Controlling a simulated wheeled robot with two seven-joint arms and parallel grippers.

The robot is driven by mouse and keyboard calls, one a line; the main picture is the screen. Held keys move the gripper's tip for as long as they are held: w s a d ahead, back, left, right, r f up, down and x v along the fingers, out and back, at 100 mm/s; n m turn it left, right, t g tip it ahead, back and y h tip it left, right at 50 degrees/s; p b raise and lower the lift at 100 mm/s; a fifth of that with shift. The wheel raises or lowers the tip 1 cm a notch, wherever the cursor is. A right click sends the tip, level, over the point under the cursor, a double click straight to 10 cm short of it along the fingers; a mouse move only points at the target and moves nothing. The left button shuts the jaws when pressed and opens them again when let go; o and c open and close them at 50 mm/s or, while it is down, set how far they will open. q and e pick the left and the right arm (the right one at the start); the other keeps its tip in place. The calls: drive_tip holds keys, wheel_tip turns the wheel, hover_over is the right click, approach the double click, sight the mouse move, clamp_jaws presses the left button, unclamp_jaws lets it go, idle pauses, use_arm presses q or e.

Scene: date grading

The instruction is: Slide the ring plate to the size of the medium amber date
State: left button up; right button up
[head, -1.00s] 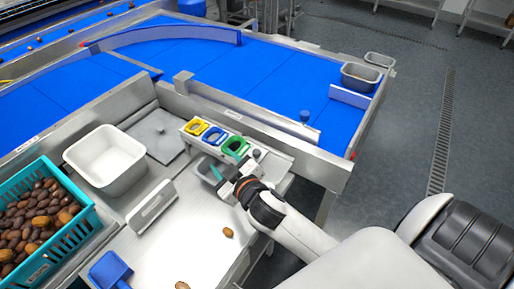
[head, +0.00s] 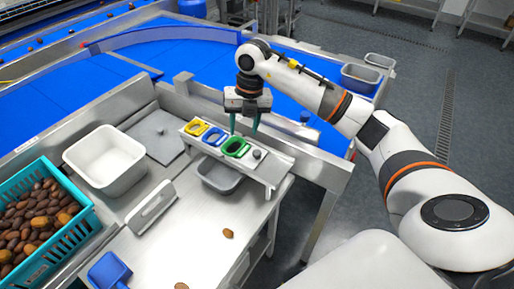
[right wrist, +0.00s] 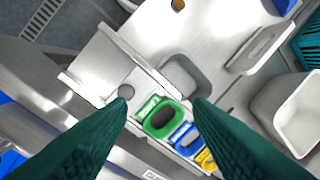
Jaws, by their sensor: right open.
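The ring plate (head: 222,143) is a pale slanted strip with a yellow ring (head: 196,128), a blue ring (head: 214,136) and a green ring (head: 235,147), plus a dark knob (head: 257,154) at its right end. My right gripper (head: 243,131) points down, open and empty, above the green ring. In the right wrist view its green fingers frame the green ring (right wrist: 161,117), with the blue ring (right wrist: 184,138) and yellow ring (right wrist: 205,160) beyond. An amber-brown date (head: 228,233) lies on the steel table; its size class is unclear. My left gripper is out of view.
A grey bin (head: 220,183) sits below the ring plate. A white tub (head: 80,157), a teal crate (head: 22,275) of dates, a metal holder (head: 151,207) and a blue scoop (head: 108,270) stand to the left. The blue conveyor (head: 180,65) runs behind.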

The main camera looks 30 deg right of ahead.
sight(258, 152)
drive_tip(key=shift+m+g+h, duration=0.3)
drive_tip(key=shift+m+h, duration=0.2)
drive_tip(key=shift+h, duration=0.4)
drive_tip(key=d+f+p, duration=0.1)
drive_tip(key=f, duration=0.2)
drive_tip(key=d+f, duration=0.1)
drive_tip(key=f, duration=0.3)
drive_tip(key=d+f+p, duration=0.1)
drive_tip(key=f, duration=0.2)
drive_tip(key=shift+s+d+f+p, duration=0.25)
drive_tip(key=shift+d+f+p, duration=0.05)
drive_tip(key=shift+d, duration=0.05)
clamp_jaws()
drive_tip(key=shift+s, duration=0.1)
